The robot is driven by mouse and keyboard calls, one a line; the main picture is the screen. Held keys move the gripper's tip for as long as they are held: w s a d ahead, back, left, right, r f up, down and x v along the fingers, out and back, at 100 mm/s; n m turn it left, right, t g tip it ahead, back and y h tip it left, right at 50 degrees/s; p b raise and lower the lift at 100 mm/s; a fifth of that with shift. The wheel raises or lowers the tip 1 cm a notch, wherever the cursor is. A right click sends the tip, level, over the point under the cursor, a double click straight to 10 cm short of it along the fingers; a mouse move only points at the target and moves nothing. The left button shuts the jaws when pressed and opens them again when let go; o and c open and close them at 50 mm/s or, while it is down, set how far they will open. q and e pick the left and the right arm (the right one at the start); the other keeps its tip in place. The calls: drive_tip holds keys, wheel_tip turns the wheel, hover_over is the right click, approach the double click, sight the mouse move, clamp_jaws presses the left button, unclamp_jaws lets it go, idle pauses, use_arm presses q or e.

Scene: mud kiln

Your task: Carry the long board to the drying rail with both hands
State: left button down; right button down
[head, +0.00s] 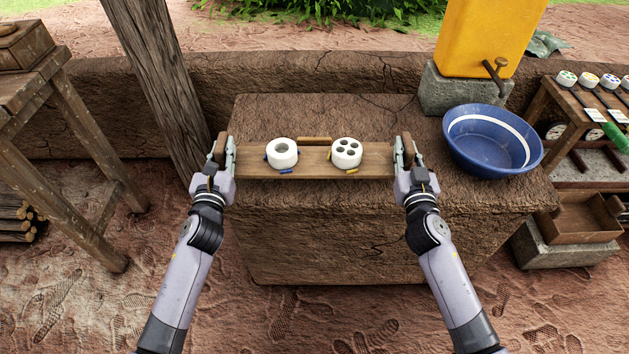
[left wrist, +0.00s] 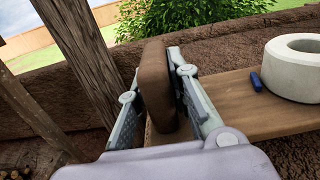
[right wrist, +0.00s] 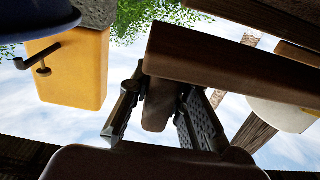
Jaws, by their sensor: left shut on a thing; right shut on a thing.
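The long wooden board (head: 315,162) lies level across my front, over the mud bench. A white ring-shaped piece (head: 282,153) and a white piece with several dark holes (head: 346,153) stand upright on it. My left gripper (head: 226,152) is shut on the brown end grip (left wrist: 156,85) at the board's left end. My right gripper (head: 403,151) is shut on the matching right grip (right wrist: 160,103); the right wrist picture is upside down. I cannot tell whether the board touches the bench. I cannot identify the drying rail for certain.
The mud bench (head: 330,245) is below the board. A blue basin (head: 490,140) and a yellow container (head: 487,38) stand at right. A wooden post (head: 160,80) rises close to my left gripper. A wooden stand (head: 65,150) is at far left, with bare ground before it.

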idle(0.4)
